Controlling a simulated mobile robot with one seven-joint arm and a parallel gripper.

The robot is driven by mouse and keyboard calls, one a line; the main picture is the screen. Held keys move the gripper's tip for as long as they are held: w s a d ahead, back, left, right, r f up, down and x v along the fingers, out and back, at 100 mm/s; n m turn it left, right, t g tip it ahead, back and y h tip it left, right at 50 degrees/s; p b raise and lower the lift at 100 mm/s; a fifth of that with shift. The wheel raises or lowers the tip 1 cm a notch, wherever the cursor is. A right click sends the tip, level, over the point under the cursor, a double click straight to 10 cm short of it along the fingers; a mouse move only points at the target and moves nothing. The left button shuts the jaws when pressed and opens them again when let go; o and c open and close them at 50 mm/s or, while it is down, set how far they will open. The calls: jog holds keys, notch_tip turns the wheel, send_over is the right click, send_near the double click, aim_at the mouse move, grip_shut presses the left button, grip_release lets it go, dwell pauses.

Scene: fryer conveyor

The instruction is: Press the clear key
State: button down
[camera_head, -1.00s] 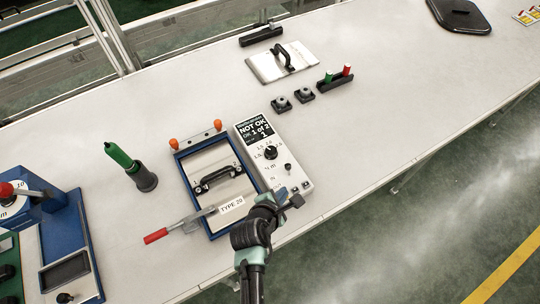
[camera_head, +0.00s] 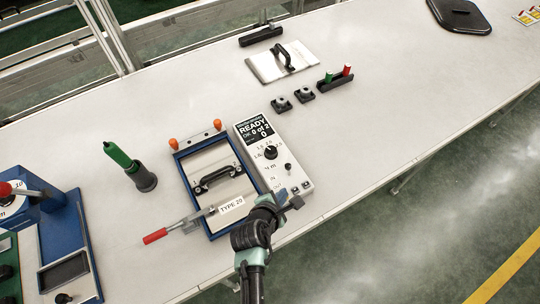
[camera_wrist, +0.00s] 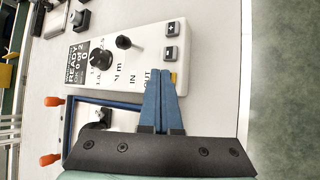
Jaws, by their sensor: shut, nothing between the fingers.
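The white controller box (camera_head: 283,166) lies on the bench beside a blue-framed fixture. Its dark display (camera_head: 257,130) reads READY, 0 of 2 and 0; the display also shows sideways in the wrist view (camera_wrist: 75,62). Plus (camera_wrist: 171,29) and minus (camera_wrist: 171,53) keys sit at the end of the box. A small yellow key (camera_wrist: 174,78) shows beside the fingertips, partly hidden by them. Which key is the clear key cannot be read. My gripper (camera_wrist: 162,72) is shut and empty, its blue fingertips over the box end by the yellow key. Contact cannot be told.
The blue-framed fixture (camera_head: 179,154) holds a plate marked TYPE 20, with a red-handled clamp (camera_head: 155,236) in front. A green-handled tool (camera_head: 120,157) stands left. Two small black blocks (camera_head: 281,104) lie behind the box.

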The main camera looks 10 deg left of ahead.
jog(key=shift+r, duration=0.1)
jog(key=shift+r+p, duration=0.75)
jog(key=shift+p, duration=0.25)
notch_tip(320, 180, up, 6)
jog(key=p, duration=0.6)
jog(key=shift+w+r, duration=0.1)
dwell(0.5)
